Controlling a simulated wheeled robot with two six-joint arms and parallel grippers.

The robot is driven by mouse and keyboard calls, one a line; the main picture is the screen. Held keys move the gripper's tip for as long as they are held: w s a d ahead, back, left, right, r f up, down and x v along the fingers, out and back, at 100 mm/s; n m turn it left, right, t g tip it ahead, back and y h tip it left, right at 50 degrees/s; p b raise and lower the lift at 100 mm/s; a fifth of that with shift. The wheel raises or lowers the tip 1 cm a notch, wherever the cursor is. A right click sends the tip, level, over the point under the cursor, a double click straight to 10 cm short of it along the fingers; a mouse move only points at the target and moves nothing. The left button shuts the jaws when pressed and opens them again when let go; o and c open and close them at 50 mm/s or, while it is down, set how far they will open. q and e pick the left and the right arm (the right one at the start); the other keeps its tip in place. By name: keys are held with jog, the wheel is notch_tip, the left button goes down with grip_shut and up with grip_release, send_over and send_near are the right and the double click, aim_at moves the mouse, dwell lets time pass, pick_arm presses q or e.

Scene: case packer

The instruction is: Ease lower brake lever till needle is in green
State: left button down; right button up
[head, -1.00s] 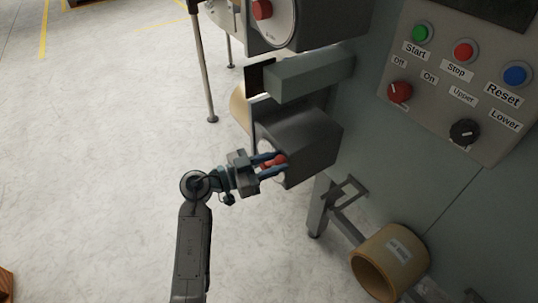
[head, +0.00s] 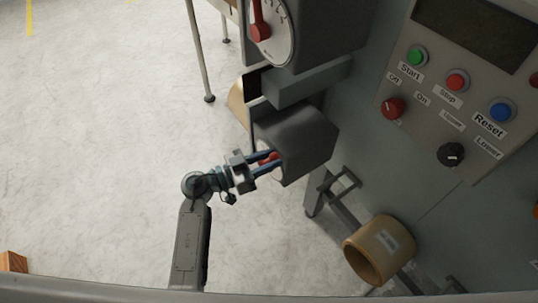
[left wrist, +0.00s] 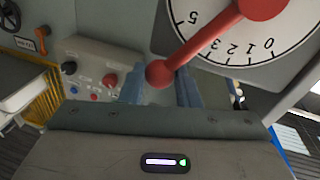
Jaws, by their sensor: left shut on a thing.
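The lower brake lever is red with a round knob (left wrist: 159,74); it also shows at the lower dark grey brake housing (head: 295,140) in the head view as a red bit (head: 270,158). In the left wrist view its arm runs up right to a hub on a white numbered dial (left wrist: 265,45). My left gripper (head: 264,163) has its blue fingers on either side of the knob and is shut on it; the fingers show in the left wrist view (left wrist: 160,88). No needle or green zone can be made out. My right gripper is out of view.
An upper brake dial with its own red lever (head: 260,32) is above. A control panel (head: 440,125) with buttons, knobs and a dark screen (head: 478,30) is at the right. A tan roll (head: 380,250) sits low right. Open floor (head: 100,150) lies left.

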pick_arm(q)
jog(key=c, duration=1.4)
grip_release()
jog(key=shift+f, duration=0.1)
jog(key=shift+o, duration=0.2)
jog(key=b+v, duration=0.2)
jog(key=v, duration=0.9)
jog(key=shift+b, duration=0.3)
